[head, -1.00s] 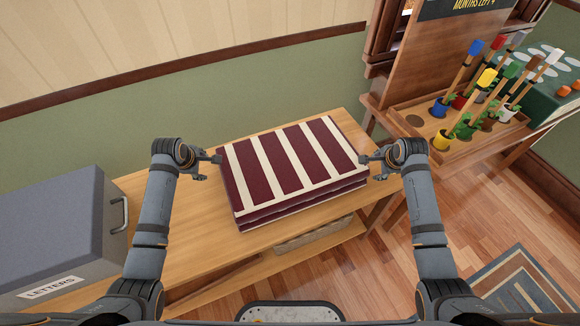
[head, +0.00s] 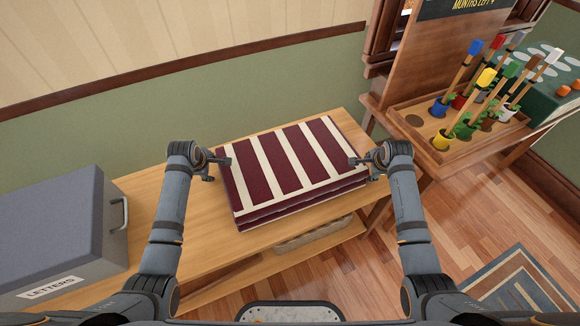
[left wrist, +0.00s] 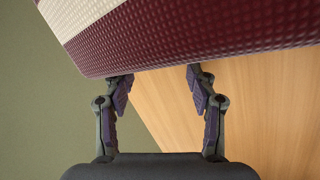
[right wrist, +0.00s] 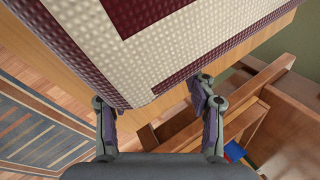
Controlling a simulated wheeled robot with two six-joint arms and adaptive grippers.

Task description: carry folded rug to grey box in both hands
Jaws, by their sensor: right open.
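The folded rug (head: 285,165), dark red with cream stripes, lies flat in layers on a wooden bench. My left gripper (head: 220,170) is at the rug's left edge, its upper finger overlapping that edge in the head view. In the left wrist view its fingers (left wrist: 158,88) are apart, with the rug's edge (left wrist: 190,35) just ahead. My right gripper (head: 362,170) is open at the rug's right edge; its fingers (right wrist: 150,95) show apart by the rug in the right wrist view. I cannot tell whether either touches. The grey box (head: 55,225), labelled LETTERS, stands at the left.
The wooden bench (head: 180,260) has bare top between rug and box. The box has a handle (head: 123,214) facing the rug. At the right, a wooden tray (head: 470,150) holds several small coloured pots. A wall runs behind the bench.

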